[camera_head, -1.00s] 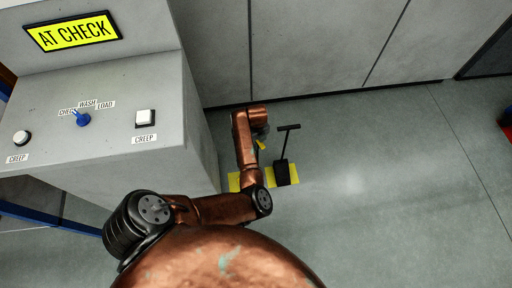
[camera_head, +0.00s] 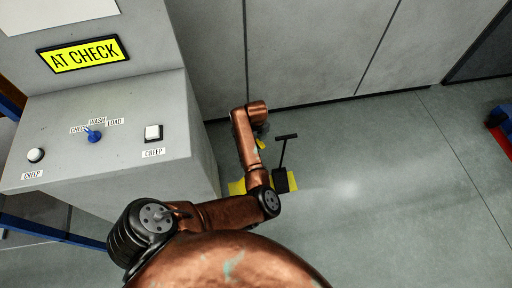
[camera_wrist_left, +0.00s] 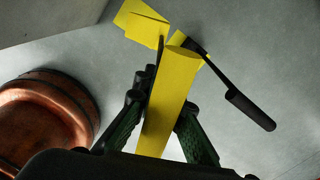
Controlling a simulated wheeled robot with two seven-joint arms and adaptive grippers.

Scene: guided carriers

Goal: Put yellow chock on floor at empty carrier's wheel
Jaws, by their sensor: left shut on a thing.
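My left gripper (camera_wrist_left: 163,98) is shut on the yellow chock (camera_wrist_left: 168,110), which shows as a long yellow bar between the dark fingers in the left wrist view. In the head view my copper left arm reaches down beside the console. A small bit of the yellow chock (camera_head: 261,143) shows at the arm's far end, and the fingers are largely hidden. The held chock appears above the floor, but its exact height is unclear. My right gripper is not in view. No carrier wheel can be made out.
A black block with a T-shaped handle (camera_head: 281,180) stands on a yellow floor patch beside my arm. A grey console (camera_head: 120,165) with an "AT CHECK" sign is at left. Grey wall panels (camera_head: 310,45) stand behind. A blue and red object (camera_head: 502,125) is at the right edge.

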